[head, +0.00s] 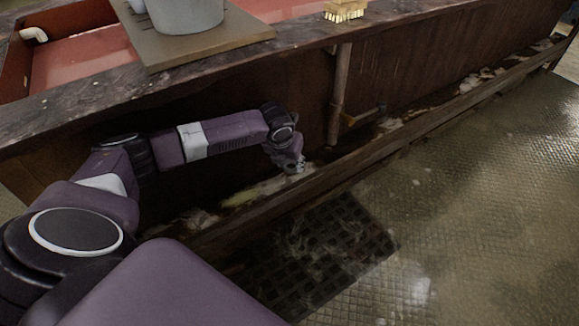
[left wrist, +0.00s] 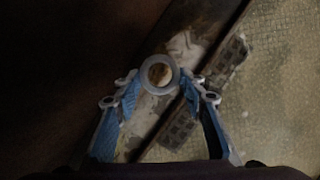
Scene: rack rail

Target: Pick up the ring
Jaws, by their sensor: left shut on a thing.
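The ring (left wrist: 145,80) is a grey-white ring with a brownish area showing through its hole, in the left wrist view. It sits between the fingertips of my left gripper (left wrist: 160,84), which is shut on it, with a blue-padded finger on each side. In the head view my left gripper (head: 293,167) reaches down into the trough beside the counter's dark side wall. The ring is too small there to tell apart from the gripper. My right gripper is in neither view.
A wooden rail (head: 350,165) runs along the foot of the counter, with pale debris in the trough behind it. A vertical pipe (head: 338,95) stands right of my arm. A grey bucket (head: 187,12) stands on a board (head: 160,55) above. The tiled floor (head: 470,200) is open.

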